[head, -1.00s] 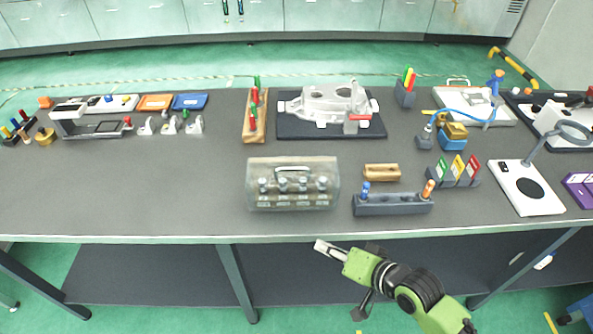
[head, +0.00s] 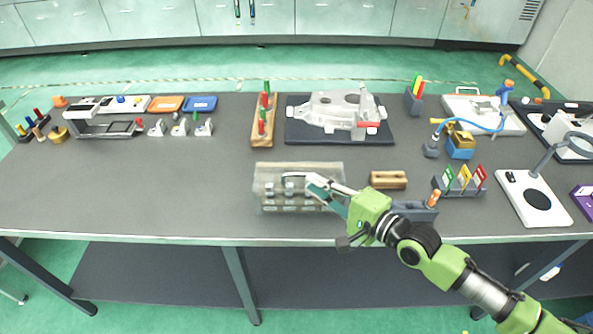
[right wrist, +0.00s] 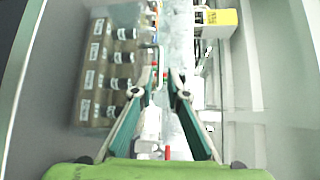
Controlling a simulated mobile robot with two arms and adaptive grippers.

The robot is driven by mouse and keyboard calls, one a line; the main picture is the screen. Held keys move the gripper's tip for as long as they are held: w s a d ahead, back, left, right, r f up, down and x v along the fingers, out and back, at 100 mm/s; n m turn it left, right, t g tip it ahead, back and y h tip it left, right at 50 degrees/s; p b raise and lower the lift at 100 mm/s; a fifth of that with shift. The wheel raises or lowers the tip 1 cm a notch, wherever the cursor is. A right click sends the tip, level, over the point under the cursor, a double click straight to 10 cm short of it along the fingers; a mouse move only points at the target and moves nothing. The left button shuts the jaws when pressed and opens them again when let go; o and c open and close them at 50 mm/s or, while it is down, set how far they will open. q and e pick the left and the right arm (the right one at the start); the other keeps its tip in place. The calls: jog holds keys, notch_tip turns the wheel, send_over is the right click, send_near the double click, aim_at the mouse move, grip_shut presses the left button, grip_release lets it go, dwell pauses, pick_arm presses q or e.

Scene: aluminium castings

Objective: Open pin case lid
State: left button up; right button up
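The pin case (head: 262,192) is a box with a clear lid and a handle on top, near the front edge of the bench. The lid is shut, and a row of pins with labels shows through it. My right gripper (head: 312,183) reaches in from the right, its fingertips over the lid close to the handle (head: 294,176). In the right wrist view the fingers (right wrist: 163,78) are apart with a gap between them, beside the pin case (right wrist: 92,70). Whether they touch the handle I cannot tell. My left gripper is not in view.
A small wooden block (head: 388,180) and a grey pin holder (head: 415,212), partly behind my right arm, stand right of the case. A casting on a dark mat (head: 300,138) and a wooden rack (head: 257,140) lie behind it. The bench left of the case is clear.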

aim_at(296, 173)
jog(key=x, duration=0.7)
jog(key=shift+p, duration=0.35)
grip_shut()
